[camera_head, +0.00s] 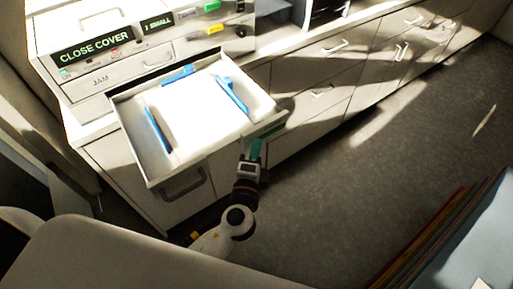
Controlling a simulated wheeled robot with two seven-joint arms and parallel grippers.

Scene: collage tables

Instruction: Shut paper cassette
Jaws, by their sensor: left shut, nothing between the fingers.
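The paper cassette (165,172) is a light drawer pulled out from the front of the white printer (95,75). It has blue guides inside, one long on the left (158,130), one on the right (232,95) and one at the back (178,76). My left gripper (257,148) is at the cassette's right front corner, by its front edge. Its fingers are shut with nothing between them. I cannot tell whether it touches the cassette. My right gripper is out of view.
White cabinets (310,95) with handles run along the wall to the right. A pale rounded surface fills the bottom left. Coloured sheets or folders (425,240) stand at the bottom right. The grey floor (350,190) is clear.

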